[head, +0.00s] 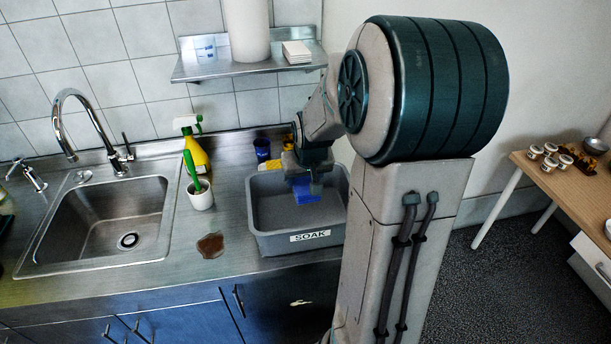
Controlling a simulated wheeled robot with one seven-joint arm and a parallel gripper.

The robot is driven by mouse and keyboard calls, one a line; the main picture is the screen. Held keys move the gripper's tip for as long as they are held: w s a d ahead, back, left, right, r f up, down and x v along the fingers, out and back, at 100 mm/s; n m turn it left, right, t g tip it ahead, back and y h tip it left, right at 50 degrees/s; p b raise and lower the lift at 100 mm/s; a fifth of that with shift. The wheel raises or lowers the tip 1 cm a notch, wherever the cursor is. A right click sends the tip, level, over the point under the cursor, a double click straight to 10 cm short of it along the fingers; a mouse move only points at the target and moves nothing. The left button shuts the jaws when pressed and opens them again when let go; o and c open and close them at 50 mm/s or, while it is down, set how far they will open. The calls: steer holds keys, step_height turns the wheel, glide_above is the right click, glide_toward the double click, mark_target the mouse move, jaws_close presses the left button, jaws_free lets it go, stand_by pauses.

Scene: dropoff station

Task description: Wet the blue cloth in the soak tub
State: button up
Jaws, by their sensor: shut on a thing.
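The grey soak tub (262,232) stands on the steel counter right of the sink, with a white SOAK label on its front. My gripper (305,184) points down over the tub and is shut on the blue cloth (308,208). The cloth hangs below the fingers, inside the tub's outline. I cannot tell whether its lower edge touches water or the tub floor. My arm hides part of the tub's right and back side.
A white cup with a green-handled brush (200,197), a yellow spray bottle (195,150) and a brown spill (210,245) are left of the tub. A dark blue cup (262,149) stands behind it. A shelf (240,66) hangs above. The sink (105,222) is empty.

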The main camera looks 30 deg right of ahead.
mark_target(305, 183)
step_height(305, 183, down, 3)
steer(key=shift+a+f+b, duration=0.1)
steer(key=shift+b, duration=1)
steer(key=shift+s+a+f+b, duration=0.2)
steer(key=shift+a+f+b, duration=0.1)
steer(key=shift+f+b, duration=0.35)
step_height(305, 183, down, 3)
steer(key=b, duration=0.3)
steer(key=shift+f, duration=0.15)
steer(key=shift+o, duration=0.2)
steer(key=shift+w+d+f+b, duration=0.2)
steer(key=shift+d+f+b, duration=0.2)
steer(key=shift+f, duration=0.25)
steer(key=shift+a, duration=0.1)
steer(key=shift+s+a+r, duration=0.2)
steer(key=shift+a, duration=0.05)
